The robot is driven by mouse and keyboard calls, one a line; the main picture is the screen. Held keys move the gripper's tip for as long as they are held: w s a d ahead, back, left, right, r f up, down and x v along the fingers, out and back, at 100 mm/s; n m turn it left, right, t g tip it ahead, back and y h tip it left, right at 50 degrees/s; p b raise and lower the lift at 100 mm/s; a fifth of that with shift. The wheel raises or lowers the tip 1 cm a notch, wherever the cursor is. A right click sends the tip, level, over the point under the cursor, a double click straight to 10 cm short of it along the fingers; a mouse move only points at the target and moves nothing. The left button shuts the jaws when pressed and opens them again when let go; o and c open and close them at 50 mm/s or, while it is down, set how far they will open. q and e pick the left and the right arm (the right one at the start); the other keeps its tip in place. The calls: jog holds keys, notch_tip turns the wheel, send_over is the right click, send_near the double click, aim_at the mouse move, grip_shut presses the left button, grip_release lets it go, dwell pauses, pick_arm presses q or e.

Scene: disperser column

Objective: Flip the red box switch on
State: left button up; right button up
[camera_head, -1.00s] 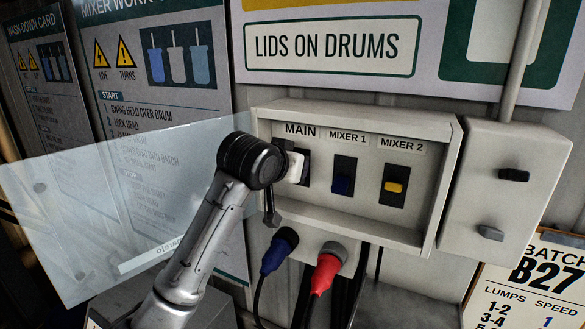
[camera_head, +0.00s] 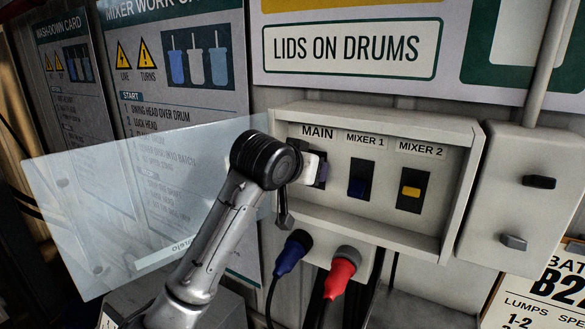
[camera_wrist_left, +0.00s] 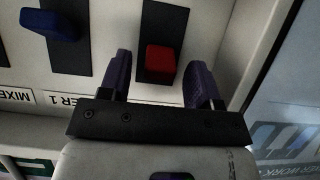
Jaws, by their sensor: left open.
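The switch box (camera_head: 462,190) on the wall has switches labelled MAIN, MIXER 1 and MIXER 2. The red switch (camera_wrist_left: 161,60) shows in the left wrist view on a black plate, beside the blue switch. It sits toward the label end of its plate, while the blue one sits toward the other end. My left gripper (camera_wrist_left: 159,70) is open, with one finger on each side of the red switch and visible gaps. In the head view my left gripper (camera_head: 308,168) is in front of the MAIN switch and hides the red rocker. My right gripper is not in view.
The blue MIXER 1 switch (camera_head: 357,187) and yellow MIXER 2 switch (camera_head: 411,191) are to the right. A clear hinged-looking panel (camera_head: 130,210) spans the left. Blue (camera_head: 292,252) and red (camera_head: 342,270) plugs hang below. A grey box (camera_head: 525,200) is at right.

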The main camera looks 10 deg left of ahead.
pick_arm(q)
jog(key=b+v, duration=0.5)
jog(key=v, duration=0.7)
jog(key=shift+s+a+r, duration=0.2)
jog(key=shift+s, duration=0.1)
